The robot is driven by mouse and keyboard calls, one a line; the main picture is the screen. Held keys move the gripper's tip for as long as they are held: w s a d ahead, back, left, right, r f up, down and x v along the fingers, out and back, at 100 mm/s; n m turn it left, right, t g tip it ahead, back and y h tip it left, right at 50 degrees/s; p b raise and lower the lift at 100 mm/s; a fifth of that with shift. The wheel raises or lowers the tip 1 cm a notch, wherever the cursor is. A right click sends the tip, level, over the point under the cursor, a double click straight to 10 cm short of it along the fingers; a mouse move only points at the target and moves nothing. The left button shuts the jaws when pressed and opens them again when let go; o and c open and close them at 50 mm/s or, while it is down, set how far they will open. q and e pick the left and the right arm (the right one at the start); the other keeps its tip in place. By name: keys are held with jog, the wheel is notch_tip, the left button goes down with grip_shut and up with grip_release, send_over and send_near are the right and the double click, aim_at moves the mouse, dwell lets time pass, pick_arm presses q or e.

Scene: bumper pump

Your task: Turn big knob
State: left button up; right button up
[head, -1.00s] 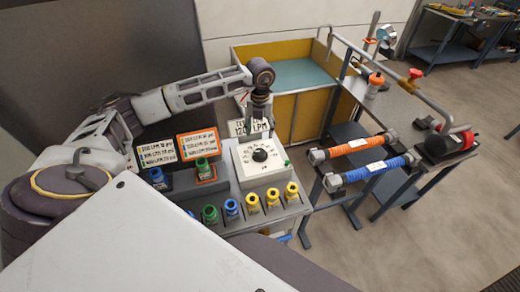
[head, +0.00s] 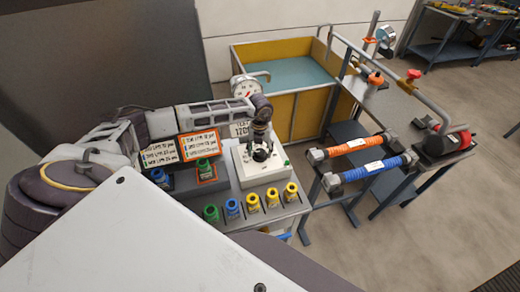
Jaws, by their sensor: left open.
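The big knob (head: 261,155) is black and sits on a white dial plate (head: 247,172) on top of the grey bench. My left arm reaches in from the left, and my left gripper (head: 262,146) points down right over the knob. Its fingers are open and hide part of the knob and dial markings. I cannot tell whether the fingers touch the knob. My right gripper is not in view.
Several green, blue and yellow fittings (head: 253,203) stand along the bench front. Two label signs (head: 200,143) stand left of the dial. A gauge (head: 244,88) and yellow tank (head: 308,111) are behind. Orange (head: 361,145) and blue (head: 366,171) hoses lie at the right.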

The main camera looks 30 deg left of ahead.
pick_arm(q)
jog(key=shift+f, duration=0.15)
jog(key=c, duration=0.9)
jog(key=shift+c, duration=0.6)
